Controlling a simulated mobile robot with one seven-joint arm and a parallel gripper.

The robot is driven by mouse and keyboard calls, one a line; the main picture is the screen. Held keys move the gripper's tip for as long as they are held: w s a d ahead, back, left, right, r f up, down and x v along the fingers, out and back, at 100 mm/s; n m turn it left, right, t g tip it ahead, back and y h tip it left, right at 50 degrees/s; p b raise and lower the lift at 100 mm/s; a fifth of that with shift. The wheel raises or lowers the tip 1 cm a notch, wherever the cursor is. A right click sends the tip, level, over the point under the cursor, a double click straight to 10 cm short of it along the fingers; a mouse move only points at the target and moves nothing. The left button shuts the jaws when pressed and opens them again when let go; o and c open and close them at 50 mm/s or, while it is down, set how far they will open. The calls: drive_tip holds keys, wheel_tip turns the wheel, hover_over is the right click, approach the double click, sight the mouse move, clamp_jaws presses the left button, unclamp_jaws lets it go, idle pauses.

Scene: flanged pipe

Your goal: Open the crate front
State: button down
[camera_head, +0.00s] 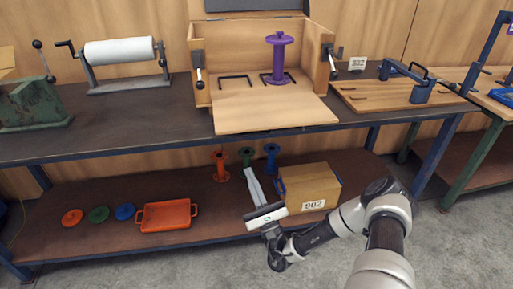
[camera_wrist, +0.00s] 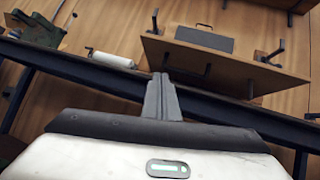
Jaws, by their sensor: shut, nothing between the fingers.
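The wooden crate (camera_head: 243,50) stands on the upper bench top. Its front panel (camera_head: 275,114) lies folded down flat toward the bench's front edge. A latch with a dark handle (camera_head: 197,66) shows on the left side wall, and another (camera_head: 331,60) on the right. My gripper (camera_head: 252,176) is shut and empty, below the bench's front edge and apart from the crate. In the wrist view, the shut fingers (camera_wrist: 162,85) point up toward the bench edge and the underside of the lowered panel (camera_wrist: 200,65).
A white roller (camera_head: 120,51) on a stand and a green machine (camera_head: 32,104) are at the left of the bench. A wooden fixture board (camera_head: 375,97) lies at the right.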

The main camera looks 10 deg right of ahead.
drive_tip(key=d+f+m+h, duration=0.4)
drive_tip(key=m+h, duration=0.2)
drive_tip(key=h, duration=0.1)
drive_tip(key=s+r+b+x, duration=0.1)
drive_tip(key=r+b+x, duration=0.1)
drive_tip(key=x, duration=1)
drive_tip(key=shift+a+r, duration=0.2)
drive_tip(key=shift+a, duration=0.05)
